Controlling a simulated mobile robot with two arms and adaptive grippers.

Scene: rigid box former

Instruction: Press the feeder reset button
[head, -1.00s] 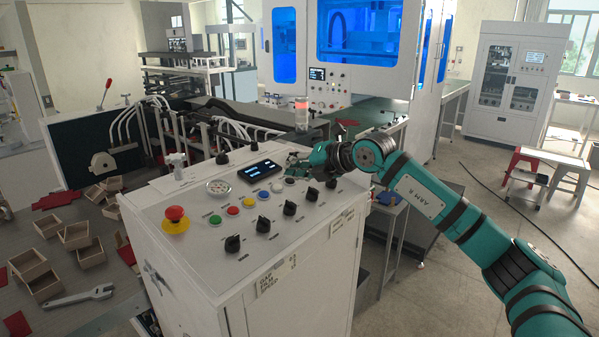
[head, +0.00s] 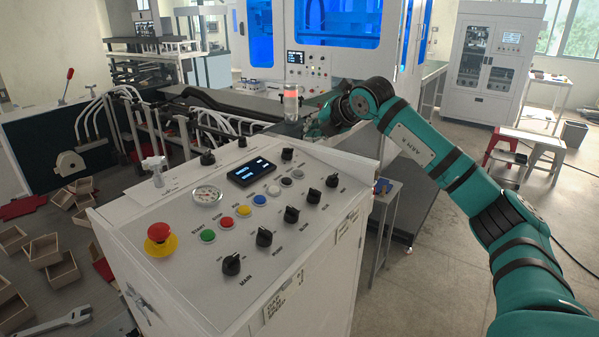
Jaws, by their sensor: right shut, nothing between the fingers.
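The control cabinet's sloping panel (head: 185,255) carries a row of push buttons: green (head: 207,236), red (head: 226,222), yellow (head: 243,210), blue (head: 260,200), white (head: 274,190) and grey (head: 286,182). Their small labels are mostly too small to read, so I cannot tell which is the feeder reset. My right gripper (head: 312,127) is shut and empty, beyond the panel's far edge and near the signal lamp; it is small and partly hidden by its own wrist. It appears apart from the buttons. My left gripper is not in view.
A red emergency stop (head: 159,232), black knobs (head: 264,237), a gauge (head: 207,195) and a small display (head: 251,172) also sit on the panel. A lit signal lamp (head: 291,102) stands behind it. Wooden boxes (head: 62,270) and a wrench (head: 50,321) lie at left.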

